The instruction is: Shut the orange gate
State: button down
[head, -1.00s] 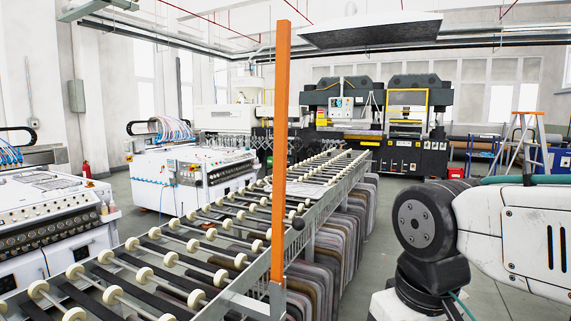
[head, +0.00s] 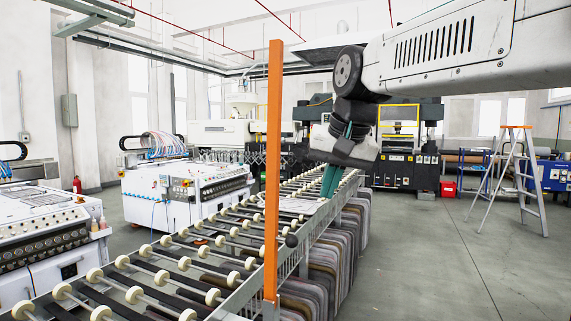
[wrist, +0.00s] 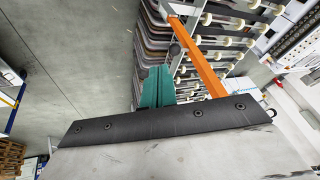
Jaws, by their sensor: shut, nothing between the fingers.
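The orange gate (head: 274,165) shows in the head view as a tall upright orange bar at the near side of the roller conveyor. A dark round knob (head: 291,240) sits beside it, low on its right. My gripper (head: 329,180) has green fingers, shut and empty, pointing down over the conveyor's right edge, beyond and to the right of the bar. In the wrist view the orange gate (wrist: 200,60) runs slantwise to the right of my gripper (wrist: 155,86), with the dark knob (wrist: 174,48) between them. The fingers appear apart from both.
The roller conveyor (head: 150,262) stretches from the near left to the back. Grey and brown slabs (head: 325,255) hang along its right side. A stepladder (head: 510,178) stands at the right. The floor (head: 430,265) right of the conveyor is clear.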

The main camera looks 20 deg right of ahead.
jog(key=w+r+m+t, duration=0.3)
jog(key=w+r, duration=0.2)
jog(key=r, duration=0.6)
jog(key=w+a+f, duration=0.3)
jog(key=w+f, duration=0.5)
jog(key=shift+w+a+f, duration=0.2)
jog(key=shift+w+a, duration=0.1)
jog(key=shift+w, duration=0.05)
